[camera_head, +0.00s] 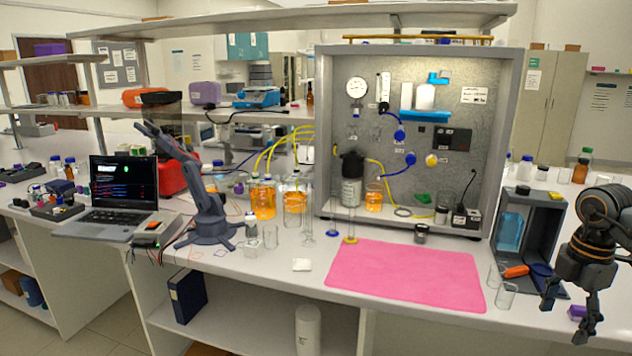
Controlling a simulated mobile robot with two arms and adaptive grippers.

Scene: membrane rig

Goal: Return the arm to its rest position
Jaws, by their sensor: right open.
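My right gripper (571,307) hangs at the right edge of the head view, its dark fingers apart and pointing down. It is open, with nothing seen between the fingers. It shows in front of the right end of the bench, close to a grey open-fronted box (545,212). A small purple item (577,312) shows close to its fingertips; I cannot tell whether they touch. My left gripper is not in view.
A pink mat (405,274) lies clear on the bench. Glass beakers (505,295) stand left of my right gripper. The membrane rig panel (345,130) stands behind. A small grey desktop arm (208,205), a laptop (123,190) and orange-filled bottles (263,200) stand further left.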

